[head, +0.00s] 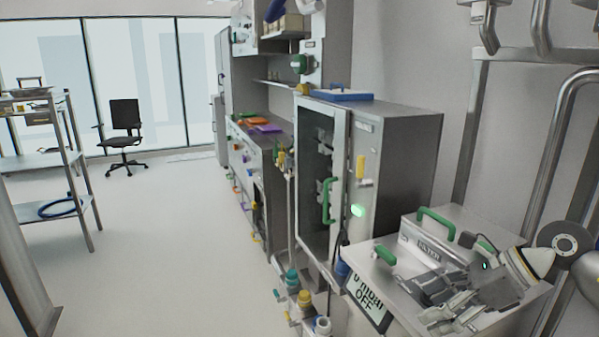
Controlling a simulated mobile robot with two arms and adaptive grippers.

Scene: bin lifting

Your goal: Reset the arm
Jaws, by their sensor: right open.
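My right gripper (445,312) is at the lower right, over the top of a metal unit (405,268). Its grey fingers point left and downward and stand apart, with nothing seen between them. My right arm comes in from the right edge, with a white and yellow cone-shaped part beside the wrist. The gripper is close to a box marked FILTER (428,247) with a green handle; I cannot tell whether they touch. My left gripper is not in view. No bin can be made out.
A steel cabinet (400,150) with a glass door and green handle stands behind the unit. Capped valves (304,300) stick out low at its front. A shelf rack (45,160) and an office chair (124,130) stand at left. The floor (165,235) between is clear.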

